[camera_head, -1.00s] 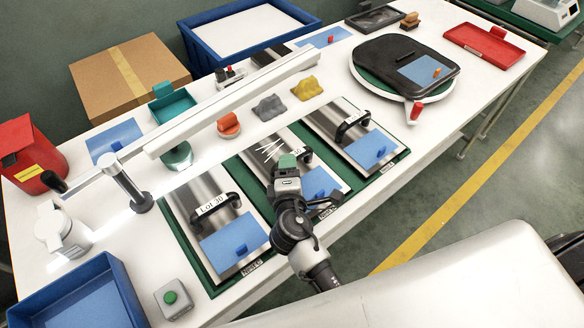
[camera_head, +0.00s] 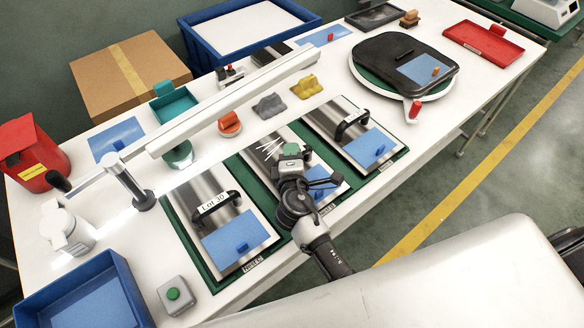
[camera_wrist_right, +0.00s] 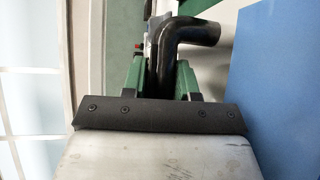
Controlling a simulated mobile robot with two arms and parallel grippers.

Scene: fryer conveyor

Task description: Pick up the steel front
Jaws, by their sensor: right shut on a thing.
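Three steel fronts with black bar handles lie side by side on a green mat (camera_head: 233,160): the left front (camera_head: 192,187) labelled "Lot 30", the middle front (camera_head: 258,150), which has white scratch-like marks, and the right front (camera_head: 322,115). Each has a blue pad on its near part. My right gripper (camera_head: 292,168) is over the middle front and covers part of it. In the right wrist view, the green fingers (camera_wrist_right: 160,82) are shut on a black handle (camera_wrist_right: 187,32), with a blue pad (camera_wrist_right: 280,80) to the right. I cannot tell whether the front is clear of the mat. My left gripper is out of view.
A white lamp bar (camera_head: 235,100) on a post runs above the table behind the fronts. A green-button box (camera_head: 175,296) and blue bin (camera_head: 118,270) stand at near left. A black panel lies on a round turntable (camera_head: 440,95) at right.

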